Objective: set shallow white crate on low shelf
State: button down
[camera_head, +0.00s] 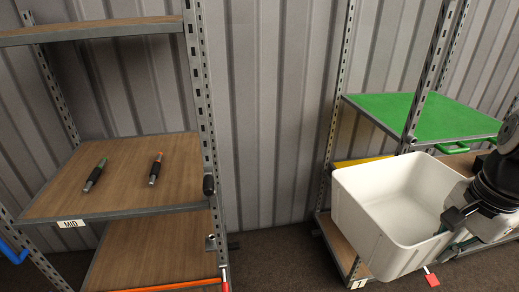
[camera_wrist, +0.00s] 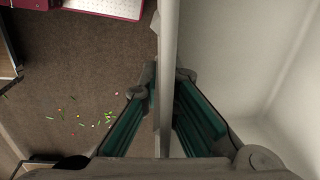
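A white crate (camera_head: 385,230), open at the top and empty where I see inside, is in the right half of the head view, in front of the right rack. My gripper (camera_head: 452,222) is at its right front wall. In the wrist view the crate wall (camera_wrist: 169,40) runs between the two fingers of my gripper (camera_wrist: 166,85), and the tips close on it from both sides. The crate's underside is hidden. The left rack has a bare wooden low board (camera_head: 155,252) with an orange front edge, below the board labelled MID (camera_head: 125,190).
Two dark pens or tools, one green-tipped (camera_head: 95,175) and one orange-tipped (camera_head: 155,168), lie on the MID board. A green mat (camera_head: 425,112) covers a shelf on the right rack. Metal posts (camera_head: 203,110) edge the left rack. Small coloured bits (camera_wrist: 100,120) litter the floor.

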aim_at(155, 264)
jog(key=k+j, duration=0.15)
jog(key=j, duration=0.4)
jog(key=k+j+u, duration=0.1)
jog(key=j, duration=0.4)
jog(key=k+j, duration=0.1)
jog(key=j, duration=0.45)
jog(key=k+j, duration=0.15)
jog(key=j, duration=0.4)
jog(key=k+j+u, duration=0.1)
jog(key=j, duration=0.45)
